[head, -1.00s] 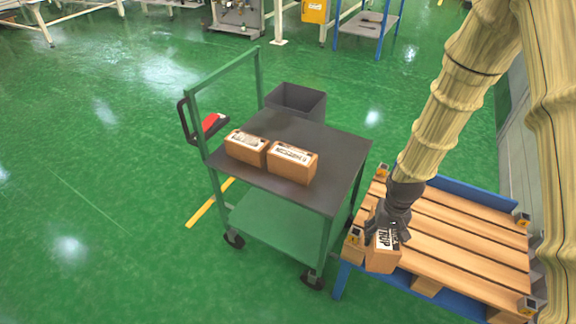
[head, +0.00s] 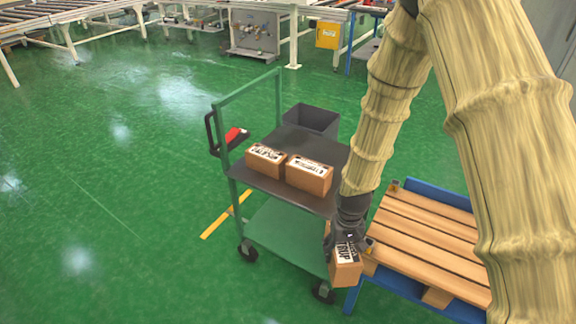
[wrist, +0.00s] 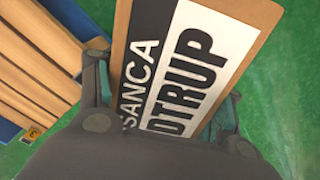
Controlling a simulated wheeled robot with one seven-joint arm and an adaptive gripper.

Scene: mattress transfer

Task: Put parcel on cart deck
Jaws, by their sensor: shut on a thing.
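The parcel is a brown box (head: 345,273) with a black-and-white label. My gripper (head: 346,246) is shut on it from above, and the parcel hangs beside the cart's right front corner, left of the pallet. In the wrist view the parcel (wrist: 190,62) fills the middle between the two fingers (wrist: 160,115). The cart (head: 262,181) has a dark grey deck and a green frame. Two similar brown boxes, a left one (head: 265,160) and a right one (head: 309,177), stand side by side on its deck. My arm hides the deck's right edge.
A wooden pallet (head: 425,234) on a blue frame stands right of the cart, its visible boards bare. A grey bin (head: 311,119) stands behind the cart. The deck in front of the boxes is clear. Green floor lies open on the left.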

